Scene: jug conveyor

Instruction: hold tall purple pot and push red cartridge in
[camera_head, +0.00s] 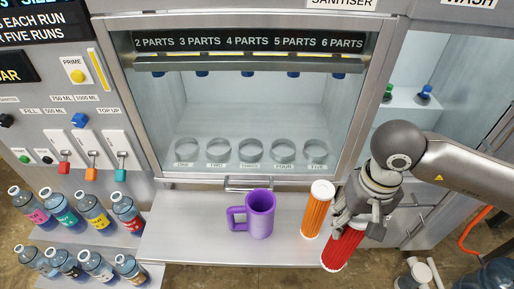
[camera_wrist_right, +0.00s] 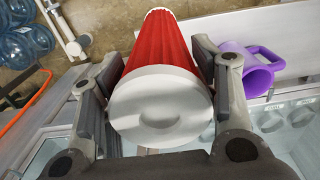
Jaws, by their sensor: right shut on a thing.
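The tall purple pot (camera_head: 260,214) stands upright on the grey shelf, its handle to the left. It also shows at the right of the right wrist view (camera_wrist_right: 250,68), apart from my gripper. My right gripper (camera_head: 352,222) is shut on the red cartridge (camera_head: 342,249) at the shelf's right end. In the right wrist view, the red cartridge (camera_wrist_right: 160,45) with its white end cap lies between the two fingers. The cartridge looks tilted in the head view, and its upper end is hidden by the gripper. My left gripper is not in view.
An orange cartridge (camera_head: 317,209) stands upright on the grey shelf (camera_head: 190,225), between the pot and my right gripper. Several labelled bottles (camera_head: 94,211) stand at the left. A cabinet with a glass front (camera_head: 245,110) and several ring holders is behind the shelf.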

